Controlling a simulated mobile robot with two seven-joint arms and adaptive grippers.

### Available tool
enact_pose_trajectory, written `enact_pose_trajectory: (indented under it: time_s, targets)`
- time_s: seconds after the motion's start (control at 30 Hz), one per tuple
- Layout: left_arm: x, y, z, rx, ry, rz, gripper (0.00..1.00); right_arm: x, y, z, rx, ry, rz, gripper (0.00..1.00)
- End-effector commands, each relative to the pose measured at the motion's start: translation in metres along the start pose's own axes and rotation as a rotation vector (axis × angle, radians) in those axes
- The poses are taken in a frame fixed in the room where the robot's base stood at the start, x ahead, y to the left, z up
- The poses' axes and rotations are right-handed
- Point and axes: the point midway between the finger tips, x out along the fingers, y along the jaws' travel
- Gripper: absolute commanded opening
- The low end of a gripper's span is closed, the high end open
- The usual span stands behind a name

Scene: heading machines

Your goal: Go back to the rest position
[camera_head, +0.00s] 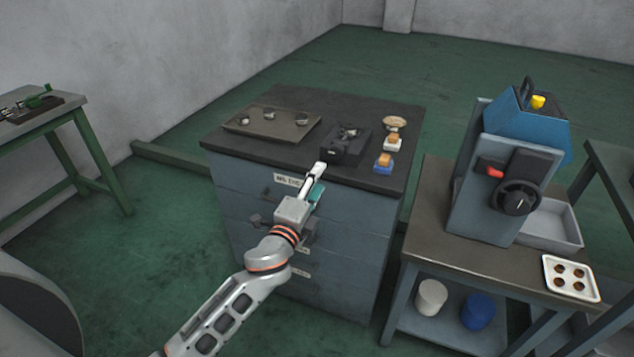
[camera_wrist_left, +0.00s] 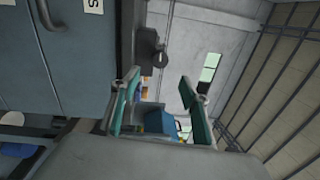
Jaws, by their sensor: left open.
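My left gripper (camera_head: 317,183) is in front of the blue drawer cabinet (camera_head: 345,240), near its top edge. In the left wrist view the two fingers of the left gripper (camera_wrist_left: 158,105) stand apart with nothing held between them. The left arm reaches in from the bottom left of the head view. The cabinet front also fills the left of the wrist view (camera_wrist_left: 75,60). I cannot tell whether the gripper touches the cabinet. My right gripper is not in view.
On the cabinet top are a tray (camera_head: 272,133) with small parts, a dark block (camera_head: 346,146) and several small items. A bench (camera_head: 440,235) at the right carries a blue machine (camera_head: 510,160) and a white tray (camera_head: 571,278). A green-legged table (camera_head: 75,115) stands left. Green floor between is clear.

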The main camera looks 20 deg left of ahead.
Motion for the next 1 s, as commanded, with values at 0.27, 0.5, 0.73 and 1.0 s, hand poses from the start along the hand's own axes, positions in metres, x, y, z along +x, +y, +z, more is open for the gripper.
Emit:
enact_pose_trajectory:
  time_s: [0.27,0.5,0.73,1.0]
  targets:
    - [-0.006,0.011,-0.002,-0.031,0.004,0.021,0.45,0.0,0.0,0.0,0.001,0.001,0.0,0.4]
    - [-0.083,0.107,-0.017,-0.414,0.008,0.238,0.45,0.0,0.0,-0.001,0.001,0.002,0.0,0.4]
    - [-0.205,0.202,-0.039,-0.94,-0.094,0.506,0.45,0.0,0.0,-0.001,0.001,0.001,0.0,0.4]
    - [-0.301,0.245,-0.054,-1.33,-0.248,0.673,0.45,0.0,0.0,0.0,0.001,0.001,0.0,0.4]
